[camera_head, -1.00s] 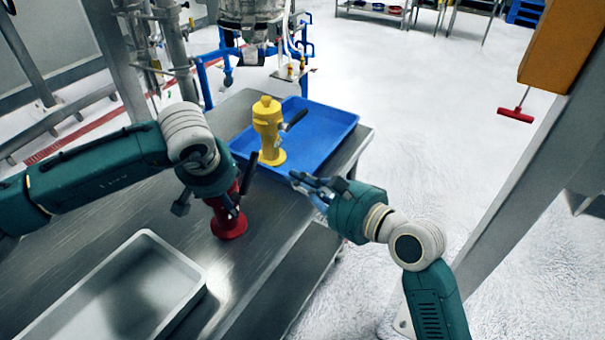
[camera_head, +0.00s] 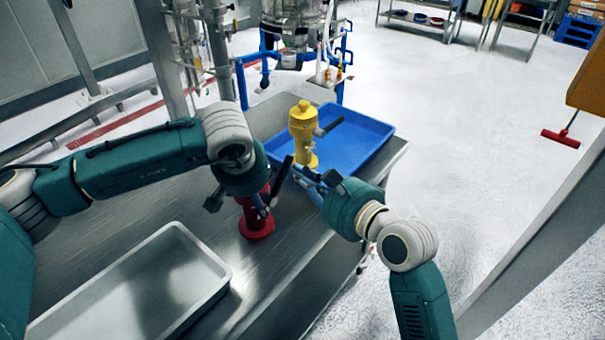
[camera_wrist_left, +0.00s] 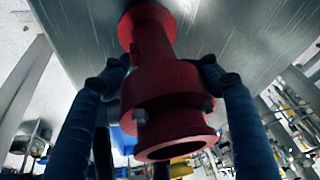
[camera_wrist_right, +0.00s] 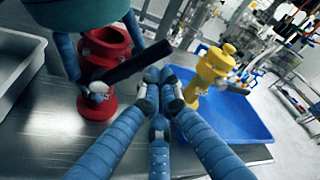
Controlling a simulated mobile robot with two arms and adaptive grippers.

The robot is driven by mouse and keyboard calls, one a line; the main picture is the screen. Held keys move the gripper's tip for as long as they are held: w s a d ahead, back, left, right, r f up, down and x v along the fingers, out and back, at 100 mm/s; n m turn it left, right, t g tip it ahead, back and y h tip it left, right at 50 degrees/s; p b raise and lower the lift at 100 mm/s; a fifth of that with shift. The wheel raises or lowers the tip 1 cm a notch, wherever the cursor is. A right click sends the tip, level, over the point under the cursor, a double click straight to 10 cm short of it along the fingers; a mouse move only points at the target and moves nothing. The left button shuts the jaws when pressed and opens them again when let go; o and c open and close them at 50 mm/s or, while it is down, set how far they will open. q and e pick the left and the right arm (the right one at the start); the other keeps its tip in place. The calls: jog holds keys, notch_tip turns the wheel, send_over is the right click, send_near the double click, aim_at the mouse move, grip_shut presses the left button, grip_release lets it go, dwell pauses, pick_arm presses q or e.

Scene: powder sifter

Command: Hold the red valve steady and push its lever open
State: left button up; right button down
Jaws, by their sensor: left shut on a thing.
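The red valve (camera_head: 256,223) stands upright on the steel table. My left gripper (camera_head: 240,198) is shut around its upper body from above. In the left wrist view its blue fingers lie on either side of the red body (camera_wrist_left: 165,90). The valve's black lever (camera_head: 282,180) slants up and to the right; in the right wrist view the lever (camera_wrist_right: 135,63) stretches across in front of the red body. My right gripper (camera_head: 314,178) is just right of the lever. Its fingertips (camera_wrist_right: 160,88) are together with nothing between them, close to the lever's free end; contact cannot be told.
A yellow valve (camera_head: 303,130) with a black lever stands by the blue tray (camera_head: 362,145), behind my right gripper. An empty grey tray (camera_head: 215,262) lies at the front left of the steel table (camera_head: 290,262). Piped equipment (camera_head: 296,20) stands at the back.

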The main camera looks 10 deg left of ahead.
pick_arm(q)
jog(key=shift+s+a+f, duration=0.1)
jog(key=shift+f, duration=0.2)
pick_arm(e)
jog(key=shift+s+a+r+n+t, duration=0.3)
jog(key=shift+s+a+r+n, duration=0.2)
jog(key=shift+s+r+n, duration=0.3)
jog(key=shift+w, duration=0.1)
notch_tip(320, 180, down, 2)
jog(key=w+d, duration=0.3)
pick_arm(q)
jog(key=shift+r, duration=0.1)
pick_arm(e)
jog(key=v, duration=0.9)
jog(key=shift+s, duration=0.35)
jog(key=shift+f, duration=0.1)
pick_arm(q)
jog(key=o, duration=1.6)
jog(key=shift+c, duration=0.2)
jog(key=o, duration=0.6)
jog(key=shift+w, duration=0.2)
pick_arm(e)
jog(key=shift+w, duration=0.15)
